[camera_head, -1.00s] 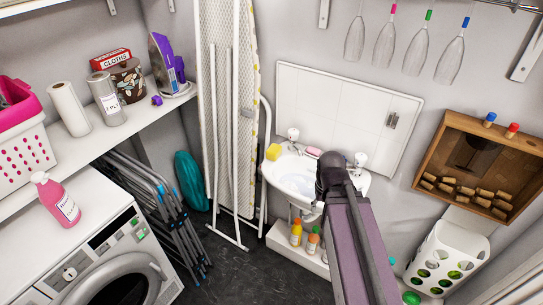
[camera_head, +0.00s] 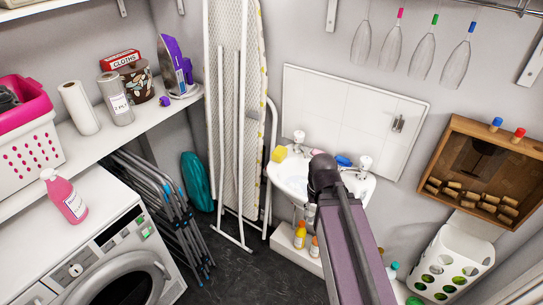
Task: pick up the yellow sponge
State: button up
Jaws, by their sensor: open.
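The yellow sponge (camera_head: 279,154) rests on the left rim of the white sink (camera_head: 290,178), beside the left tap. Nothing covers it in the head view. My arm reaches up from the bottom of the picture, and its dark joint stands in front of the middle of the sink, to the right of the sponge and apart from it in the picture. My gripper's fingers cannot be made out; the arm hides what lies behind it, including part of the basin.
A pink soap (camera_head: 316,153) and a blue item (camera_head: 343,161) lie along the sink's back edge, between two taps. Bottles (camera_head: 300,235) stand on a ledge below. An ironing board (camera_head: 238,110) stands close on the left. A wooden cork box (camera_head: 480,170) hangs right.

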aim_at(279, 154)
jog(key=z, duration=1.05)
jog(key=k, duration=0.1)
jog(key=u, duration=2.6)
jog(key=i, duration=0.45)
jog(key=z, duration=3.2)
jog(key=i, duration=0.1)
jog(key=u, duration=1.6)
